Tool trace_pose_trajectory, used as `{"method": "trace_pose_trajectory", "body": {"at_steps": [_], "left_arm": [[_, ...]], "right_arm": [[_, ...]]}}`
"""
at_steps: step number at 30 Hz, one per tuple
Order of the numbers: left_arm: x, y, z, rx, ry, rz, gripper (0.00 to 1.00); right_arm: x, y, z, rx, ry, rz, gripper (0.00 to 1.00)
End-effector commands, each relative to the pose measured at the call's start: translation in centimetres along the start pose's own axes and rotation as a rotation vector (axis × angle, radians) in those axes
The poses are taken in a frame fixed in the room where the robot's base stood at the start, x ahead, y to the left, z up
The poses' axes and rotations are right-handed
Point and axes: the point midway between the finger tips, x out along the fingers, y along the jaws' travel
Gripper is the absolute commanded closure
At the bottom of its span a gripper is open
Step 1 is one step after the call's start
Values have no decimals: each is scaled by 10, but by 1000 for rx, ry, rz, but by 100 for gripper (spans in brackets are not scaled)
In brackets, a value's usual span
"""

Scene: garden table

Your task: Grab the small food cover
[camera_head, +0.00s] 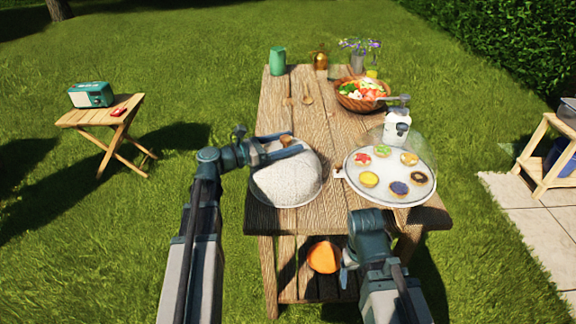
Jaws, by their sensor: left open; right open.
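The small food cover (287,181) is a pale mesh dome with a brown wooden knob on top. It rests on the front left of the wooden table. My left gripper (287,143) is open at the top of the dome, its two fingers pointing right on either side of the knob. I cannot tell whether they touch it. My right gripper (347,275) is low in front of the table's front edge, away from the cover. Its fingers are small and partly hidden by my own arm.
A round tray (348,187) of decorated pastries under a clear dome sits close right of the cover. A white pump bottle (397,128) and a salad bowl (350,102) stand behind. An orange object (323,257) lies on the lower shelf. The table's middle left is mostly clear.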

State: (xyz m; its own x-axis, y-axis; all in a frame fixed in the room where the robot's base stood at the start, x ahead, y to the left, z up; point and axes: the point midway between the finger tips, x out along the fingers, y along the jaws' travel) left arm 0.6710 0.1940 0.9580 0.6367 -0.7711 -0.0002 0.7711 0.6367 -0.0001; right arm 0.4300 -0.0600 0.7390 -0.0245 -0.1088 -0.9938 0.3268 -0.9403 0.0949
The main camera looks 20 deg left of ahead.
Motion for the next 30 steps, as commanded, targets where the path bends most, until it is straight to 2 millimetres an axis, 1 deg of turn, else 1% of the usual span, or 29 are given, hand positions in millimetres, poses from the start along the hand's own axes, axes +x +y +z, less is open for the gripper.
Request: {"method": "trace_pose_trajectory", "body": {"at_steps": [6, 7, 11, 12, 14, 15, 17, 18, 20, 30], "left_arm": [[1, 0, 0, 0, 0, 0, 22], [1, 0, 0, 0, 0, 0, 24], [1, 0, 0, 0, 0, 0, 48], [1, 0, 0, 0, 0, 0, 55], [1, 0, 0, 0, 0, 0, 66], [1, 0, 0, 0, 0, 0, 73], [1, 0, 0, 0, 0, 0, 84], [1, 0, 0, 0, 0, 0, 91], [1, 0, 0, 0, 0, 0, 100], [1, 0, 0, 0, 0, 0, 100]], "right_arm": [[0, 0, 0, 0, 0, 0, 21], [0, 0, 0, 0, 0, 0, 21], [0, 0, 0, 0, 0, 0, 21], [0, 0, 0, 0, 0, 0, 21], [0, 0, 0, 0, 0, 0, 21], [0, 0, 0, 0, 0, 0, 21], [0, 0, 0, 0, 0, 0, 21], [0, 0, 0, 0, 0, 0, 21], [0, 0, 0, 0, 0, 0, 21], [0, 0, 0, 0, 0, 0, 21]]}}
